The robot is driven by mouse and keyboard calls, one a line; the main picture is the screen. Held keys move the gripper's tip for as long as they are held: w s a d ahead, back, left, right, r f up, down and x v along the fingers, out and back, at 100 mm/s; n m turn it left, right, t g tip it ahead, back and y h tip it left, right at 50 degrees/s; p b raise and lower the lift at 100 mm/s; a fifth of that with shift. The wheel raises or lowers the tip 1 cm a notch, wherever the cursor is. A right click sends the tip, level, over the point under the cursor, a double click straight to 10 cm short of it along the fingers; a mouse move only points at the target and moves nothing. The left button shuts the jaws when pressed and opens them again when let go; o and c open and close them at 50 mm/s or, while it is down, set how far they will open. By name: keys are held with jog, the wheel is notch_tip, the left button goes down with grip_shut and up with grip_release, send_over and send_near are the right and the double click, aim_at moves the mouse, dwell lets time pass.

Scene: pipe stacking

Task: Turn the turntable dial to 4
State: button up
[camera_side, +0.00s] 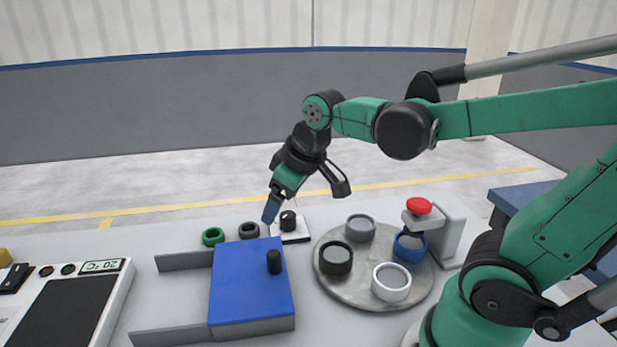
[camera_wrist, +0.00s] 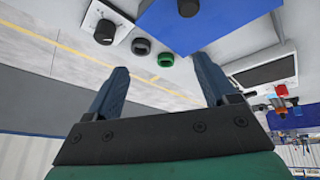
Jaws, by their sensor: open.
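The turntable (camera_side: 345,291) is a round grey plate at the right of the table in the side view, with several rings on it. A black dial knob (camera_side: 288,219) stands on a small white plate (camera_side: 303,232) behind the turntable's left edge. In the wrist view the knob (camera_wrist: 105,31) is at the upper left on its white plate; any numbers are too small to read. My gripper (camera_side: 270,212) is just left of the knob in the side view, pointing down. In the wrist view its blue fingers (camera_wrist: 160,82) are spread apart, with nothing between them.
A blue sliding block (camera_side: 240,280) with a black knob stands left of the turntable. A green ring (camera_side: 213,237) and a dark ring (camera_side: 249,231) lie behind it. A red button (camera_side: 419,206) tops a grey stand at the right. A device with a display (camera_side: 101,266) is at the left.

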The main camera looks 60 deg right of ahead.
jog(key=w+d+f+n+g, duration=0.2)
jog(key=w+d, duration=0.3)
jog(key=n+g, duration=0.3)
send_over(288, 214)
notch_tip(288, 214, down, 6)
jog(key=shift+a+r, duration=0.1)
jog(key=shift+r, duration=0.15)
jog(key=shift+f, duration=2.95)
grip_shut()
